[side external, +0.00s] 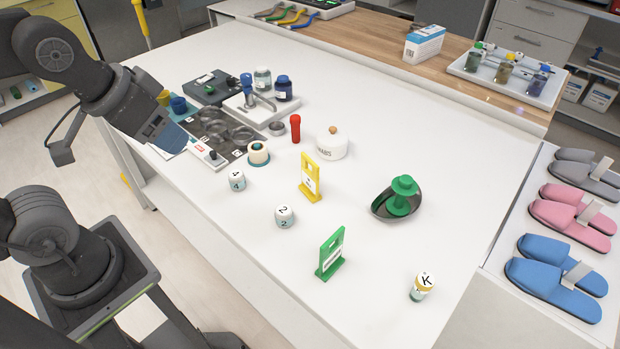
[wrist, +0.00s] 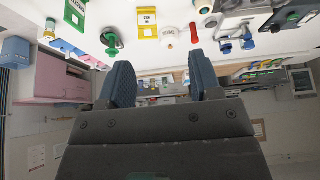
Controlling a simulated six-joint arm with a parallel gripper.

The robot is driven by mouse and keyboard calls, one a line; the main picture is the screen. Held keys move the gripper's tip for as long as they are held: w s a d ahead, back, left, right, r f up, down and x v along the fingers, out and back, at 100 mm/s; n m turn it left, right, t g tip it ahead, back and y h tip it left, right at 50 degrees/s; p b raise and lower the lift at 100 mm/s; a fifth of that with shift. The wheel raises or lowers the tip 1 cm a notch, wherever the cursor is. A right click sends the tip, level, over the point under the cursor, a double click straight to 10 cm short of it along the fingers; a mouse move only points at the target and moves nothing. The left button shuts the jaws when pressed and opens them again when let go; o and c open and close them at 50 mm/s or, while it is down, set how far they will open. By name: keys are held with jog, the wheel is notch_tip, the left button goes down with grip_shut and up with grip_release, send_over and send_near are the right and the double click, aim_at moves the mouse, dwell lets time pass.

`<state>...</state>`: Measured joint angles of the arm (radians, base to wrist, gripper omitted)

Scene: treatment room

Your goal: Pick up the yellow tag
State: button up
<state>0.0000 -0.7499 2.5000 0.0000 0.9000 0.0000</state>
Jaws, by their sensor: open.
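The yellow tag (side external: 310,178) stands upright on the white table, with a hole near its top and a pale label. It also shows in the wrist view (wrist: 147,22), near the top of the upside-down picture. My gripper (side external: 178,136) is at the left side of the table, well apart from the tag. In the wrist view the two dark blue-grey fingers of my gripper (wrist: 158,72) stand apart with nothing between them.
A green tag (side external: 331,254) stands nearer the front. White labelled cylinders (side external: 284,216), a red bottle (side external: 295,128), a white lidded jar (side external: 332,145) and a dark bowl with a green piece (side external: 403,196) surround the yellow tag. A dark tray (side external: 233,149) lies near my gripper.

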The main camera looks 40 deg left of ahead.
jog(key=shift+c, duration=0.5)
jog(key=shift+c, duration=1.4)
